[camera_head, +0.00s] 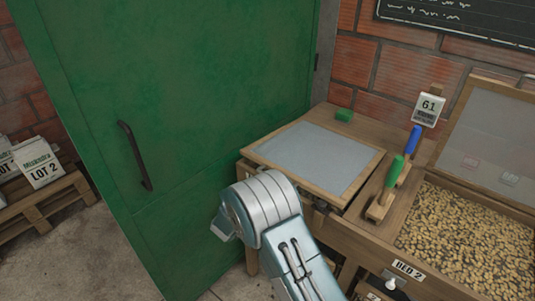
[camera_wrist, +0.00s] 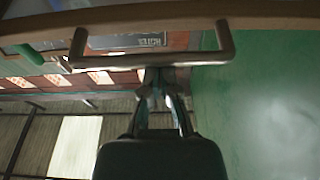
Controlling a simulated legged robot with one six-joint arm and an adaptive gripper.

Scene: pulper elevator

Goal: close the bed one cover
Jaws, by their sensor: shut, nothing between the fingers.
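The left bed's cover, a wooden frame with a grey translucent panel (camera_head: 312,157), lies flat or nearly flat on the bench in the head view. I cannot tell whether its front edge sits fully down. The bed's label is hidden. In the wrist view, a metal bar handle (camera_wrist: 150,61) is fixed to a wooden edge (camera_wrist: 150,18) across the top. My gripper (camera_wrist: 157,78) is shut and empty, its fingertips close to the middle of the bar. Whether they touch it is unclear. In the head view my arm hides the gripper and the cover's front edge.
To the right, the bed labelled BED 2 (camera_head: 409,269) is full of beans (camera_head: 465,240), its cover (camera_head: 490,140) tilted up. Green- and blue-handled brushes (camera_head: 393,172) lie between the beds. A green door (camera_head: 190,100) with a dark handle (camera_head: 134,155) stands close left.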

